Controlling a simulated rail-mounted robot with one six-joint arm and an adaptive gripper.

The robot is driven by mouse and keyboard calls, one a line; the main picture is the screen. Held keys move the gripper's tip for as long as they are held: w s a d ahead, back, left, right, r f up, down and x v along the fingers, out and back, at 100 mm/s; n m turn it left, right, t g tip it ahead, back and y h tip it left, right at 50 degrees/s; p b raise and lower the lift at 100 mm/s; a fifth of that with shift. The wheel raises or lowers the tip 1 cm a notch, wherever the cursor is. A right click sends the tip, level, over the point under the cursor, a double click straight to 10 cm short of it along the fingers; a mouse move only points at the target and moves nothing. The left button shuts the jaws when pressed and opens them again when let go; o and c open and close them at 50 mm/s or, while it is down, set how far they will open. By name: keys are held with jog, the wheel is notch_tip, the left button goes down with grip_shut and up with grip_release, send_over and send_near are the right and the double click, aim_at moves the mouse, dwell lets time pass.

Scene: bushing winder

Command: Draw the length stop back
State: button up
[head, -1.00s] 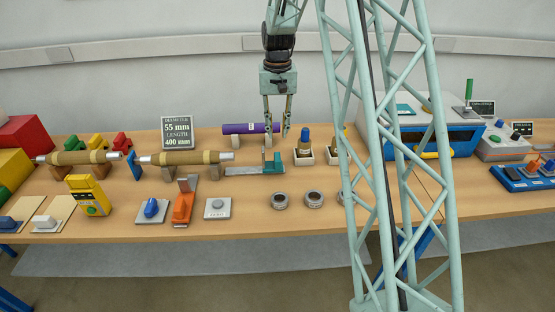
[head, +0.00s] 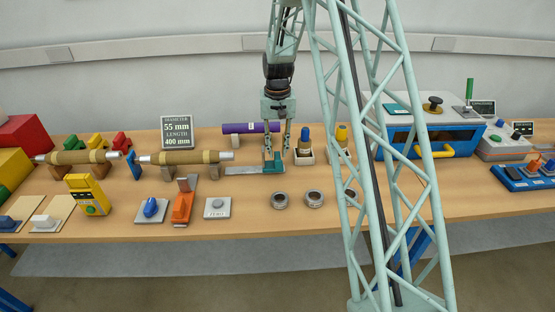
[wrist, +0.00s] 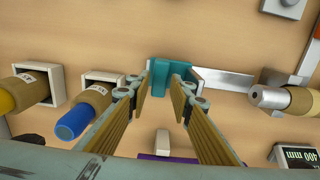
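The length stop is a teal block (head: 277,165) on a flat metal rail (head: 243,170), in the middle of the bench, right of a brown wound tube. In the wrist view the teal stop (wrist: 171,67) is at top centre, with the rail (wrist: 228,80) running off to the right. My gripper (head: 278,151) is just above the stop, pointing down. In the wrist view its two fingers (wrist: 161,88) are apart with nothing held between them, their tips close to the teal block. Whether they touch it I cannot tell.
Close right of the stop stand bottles with blue (head: 304,133) and yellow (head: 342,133) tops in white holders. A purple roll (head: 243,128) lies behind, and the wound tube (head: 186,157) is to the left. Several metal rings (head: 314,198) lie in front.

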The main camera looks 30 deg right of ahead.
aim_at(277, 156)
jog(key=shift+f, duration=2.2)
